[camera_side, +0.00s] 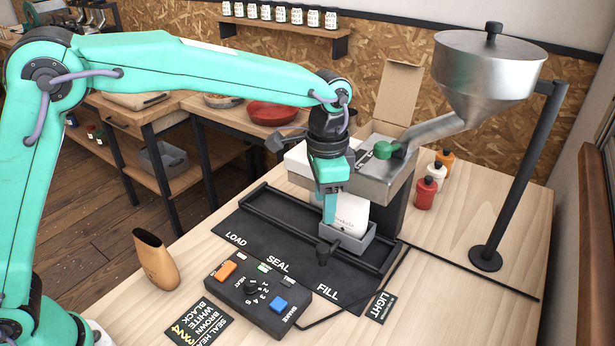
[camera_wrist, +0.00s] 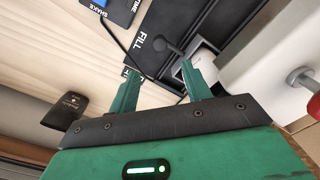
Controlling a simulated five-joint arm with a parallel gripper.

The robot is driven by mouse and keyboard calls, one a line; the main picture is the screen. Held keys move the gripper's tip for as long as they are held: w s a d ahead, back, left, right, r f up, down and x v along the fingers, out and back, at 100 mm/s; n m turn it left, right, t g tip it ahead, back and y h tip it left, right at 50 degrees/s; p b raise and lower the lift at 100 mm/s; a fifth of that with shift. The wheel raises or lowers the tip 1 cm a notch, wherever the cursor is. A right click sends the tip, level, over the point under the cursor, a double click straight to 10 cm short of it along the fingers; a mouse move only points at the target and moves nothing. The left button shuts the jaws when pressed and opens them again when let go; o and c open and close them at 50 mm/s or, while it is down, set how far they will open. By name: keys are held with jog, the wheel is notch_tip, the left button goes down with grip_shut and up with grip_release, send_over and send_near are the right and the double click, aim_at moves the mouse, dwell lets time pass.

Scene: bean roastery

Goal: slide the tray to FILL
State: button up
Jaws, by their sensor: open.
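The small grey tray (camera_side: 357,243) sits in the black rail track (camera_side: 290,218), toward the FILL end, between the SEAL and FILL labels. A white pouch (camera_side: 352,214) stands in it. A dark knobbed handle (camera_side: 323,250) sticks out on the tray's label side. The FILL label (camera_side: 327,294) also shows in the wrist view (camera_wrist: 158,43). My gripper (camera_side: 330,215) points down beside the pouch, close above the tray. In the wrist view its green fingers (camera_wrist: 158,75) are apart with nothing held; the handle (camera_wrist: 162,44) appears beyond the tips. Contact with the tray cannot be told.
The hopper (camera_side: 490,75) and its spout stand behind the tray on the right. A control box (camera_side: 258,290) with buttons is in front of the track. A brown scoop-like cup (camera_side: 155,262) stands at left. Red and orange bottles (camera_side: 425,193) stand at right.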

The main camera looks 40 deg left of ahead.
jog(key=r, duration=0.1)
jog(key=n, duration=2.2)
send_over(323, 248)
notch_tip(323, 248, down, 5)
jog(key=shift+s+f, duration=0.1)
jog(key=shift+s, duration=0.05)
jog(key=shift+f, duration=3.9)
jog(key=shift+c, duration=0.2)
grip_shut()
